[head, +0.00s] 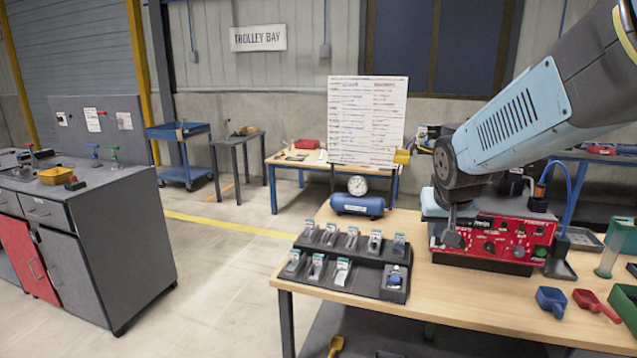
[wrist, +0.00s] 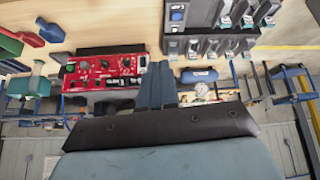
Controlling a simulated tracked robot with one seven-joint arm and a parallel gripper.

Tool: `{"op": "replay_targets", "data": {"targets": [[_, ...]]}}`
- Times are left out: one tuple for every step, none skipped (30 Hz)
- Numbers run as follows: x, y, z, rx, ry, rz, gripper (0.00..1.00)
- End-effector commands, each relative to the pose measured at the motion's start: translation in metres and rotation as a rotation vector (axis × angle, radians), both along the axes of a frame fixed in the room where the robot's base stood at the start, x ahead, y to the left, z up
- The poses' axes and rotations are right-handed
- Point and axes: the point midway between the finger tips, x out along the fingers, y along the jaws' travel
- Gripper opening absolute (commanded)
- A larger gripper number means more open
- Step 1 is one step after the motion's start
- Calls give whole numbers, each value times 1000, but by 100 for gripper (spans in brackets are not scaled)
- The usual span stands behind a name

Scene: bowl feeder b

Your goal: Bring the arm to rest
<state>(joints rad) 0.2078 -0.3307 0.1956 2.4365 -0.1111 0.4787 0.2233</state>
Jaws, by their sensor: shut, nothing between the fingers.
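My gripper (wrist: 155,70) shows in the wrist view as two blue-grey fingers side by side, shut with nothing between them. In that view the fingers lie beside the red control box (wrist: 108,70) and below the black stepped rack (wrist: 208,30); how far they are from either is hard to tell. My fingers cannot be made out clearly there.
Open floor (head: 215,260) lies left of the bench.

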Motion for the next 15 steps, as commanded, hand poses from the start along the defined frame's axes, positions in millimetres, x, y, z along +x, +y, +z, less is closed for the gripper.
{"op": "replay_targets", "data": {"targets": [[-13, 2, 9, -5, -1, 9, 0], [-21, 2, 13, -7, 3, 13, 0], [-32, 3, 19, -9, 8, 21, 0], [-39, 4, 23, -8, 11, 26, 0], [-47, 5, 26, -7, 15, 31, 0], [-58, 5, 31, -7, 20, 41, 0], [-67, 6, 34, -5, 24, 47, 0], [-75, 6, 37, -3, 27, 55, 0], [-86, 7, 40, 1, 32, 65, 0], [-94, 8, 43, 5, 36, 73, 0], [-102, 8, 45, 8, 40, 81, 0], [-112, 9, 48, 13, 43, 92, 0], [-119, 10, 49, 16, 46, 101, 0], [-125, 10, 51, 21, 50, 109, 0], [-133, 10, 52, 27, 53, 117, 0]]}}
